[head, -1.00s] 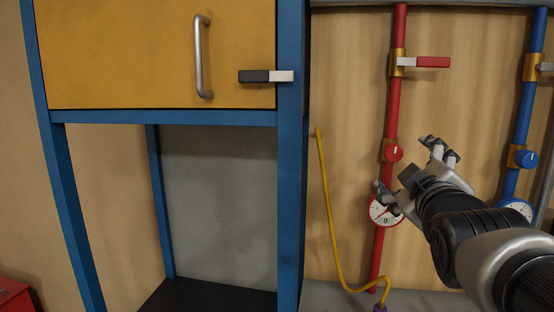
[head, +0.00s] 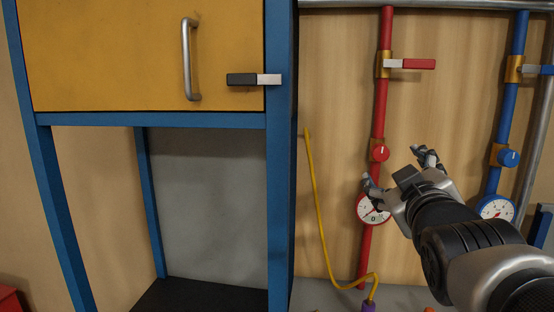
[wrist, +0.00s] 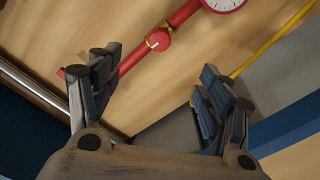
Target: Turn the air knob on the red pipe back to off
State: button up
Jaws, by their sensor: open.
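The red pipe (head: 381,95) runs upright on the wood panel. Its round red knob (head: 380,153) has a white pointer mark and sits on a brass fitting above a white gauge (head: 373,209). In the wrist view the red knob (wrist: 158,39) shows at the top, beyond and between my fingers, with the mark tilted. My gripper (head: 398,168) is open and empty, its fingers spread, to the right of and below the knob. It also shows in the wrist view (wrist: 152,85). Nothing visibly touches the knob.
A red-handled lever (head: 418,64) sits higher on the red pipe. A blue pipe (head: 513,80) with a blue knob (head: 508,158) and gauge stands to the right. A yellow hose (head: 321,215) hangs left. A blue-framed cabinet (head: 280,180) stands further left.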

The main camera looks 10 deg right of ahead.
aim_at(381, 155)
jog(key=w+m, duration=0.2)
jog(key=w+d+m+p, duration=0.1)
jog(key=w+m, duration=0.1)
jog(key=w+m+p, duration=0.1)
jog(key=w+m, duration=0.1)
jog(key=shift+d+m, duration=0.4)
jog(key=shift+c, duration=1.4)
jog(key=p+x, duration=0.1)
jog(key=x, duration=0.6)
jog(key=shift+w+d+f+p, duration=0.15)
jog(key=shift+w+f+p, duration=0.15)
jog(key=shift+p, duration=0.1)
jog(key=shift+w+d+r, duration=0.1)
jog(key=shift+w+r, duration=0.1)
jog(key=shift+w, duration=0.2)
jog(key=shift+c, duration=0.2)
grip_shut()
jog(key=shift+n+b, duration=0.4)
jog(key=shift+b, duration=0.1)
